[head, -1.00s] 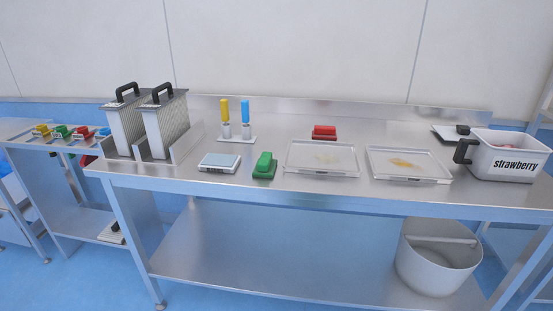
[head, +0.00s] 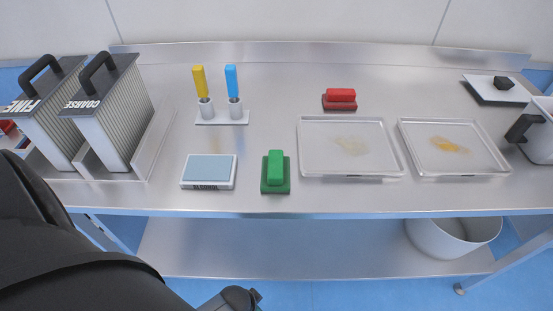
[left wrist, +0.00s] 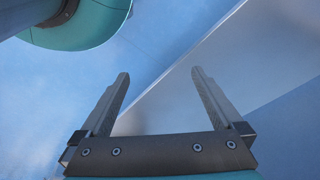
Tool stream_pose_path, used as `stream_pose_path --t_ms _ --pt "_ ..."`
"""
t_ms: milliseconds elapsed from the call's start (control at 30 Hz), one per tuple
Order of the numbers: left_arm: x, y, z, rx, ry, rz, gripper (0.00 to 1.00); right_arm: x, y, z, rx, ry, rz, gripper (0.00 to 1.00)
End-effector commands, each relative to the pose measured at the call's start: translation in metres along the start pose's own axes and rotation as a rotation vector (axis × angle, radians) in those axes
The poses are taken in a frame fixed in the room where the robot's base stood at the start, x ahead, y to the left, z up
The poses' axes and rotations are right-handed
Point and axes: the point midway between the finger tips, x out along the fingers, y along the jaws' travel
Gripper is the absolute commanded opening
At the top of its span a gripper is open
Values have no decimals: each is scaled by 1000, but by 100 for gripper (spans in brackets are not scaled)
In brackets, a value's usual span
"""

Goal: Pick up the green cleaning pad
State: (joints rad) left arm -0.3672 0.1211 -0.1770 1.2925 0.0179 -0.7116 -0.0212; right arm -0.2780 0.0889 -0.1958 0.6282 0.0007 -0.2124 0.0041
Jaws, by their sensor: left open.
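The green cleaning pad (head: 276,172) lies on the steel table near its front edge, a bright green grip on a darker green base. Behind the fingers are the blue floor and a pale grey surface. The pad does not show in the left wrist view. In the head view my dark arm comes in at the lower left, and its gripper cannot be made out. My right gripper is not in view.
A second tray (head: 455,172), a red pad (head: 340,99) and a utensil holder (head: 222,119) stand around. Boxes marked FINE and COARSE (head: 112,120) stand at the left.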

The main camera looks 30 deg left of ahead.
Motion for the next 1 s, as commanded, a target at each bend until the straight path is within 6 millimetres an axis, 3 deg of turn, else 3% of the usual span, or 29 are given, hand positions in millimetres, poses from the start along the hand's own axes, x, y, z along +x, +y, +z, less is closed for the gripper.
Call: stream_pose_path --t_ms 33,300,633,767,833,1000 --pt "-26 0 -18 2 16 2 100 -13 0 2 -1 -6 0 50" --pt "-142 0 -83 20 61 10 100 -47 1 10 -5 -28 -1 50" --pt "-263 2 -122 74 109 25 100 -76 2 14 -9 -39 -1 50" --pt "-314 9 -147 219 151 50 100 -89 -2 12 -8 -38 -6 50" --pt "-327 16 -162 366 171 73 100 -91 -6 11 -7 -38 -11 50" --pt "-338 27 -191 692 202 107 100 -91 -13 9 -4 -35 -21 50"
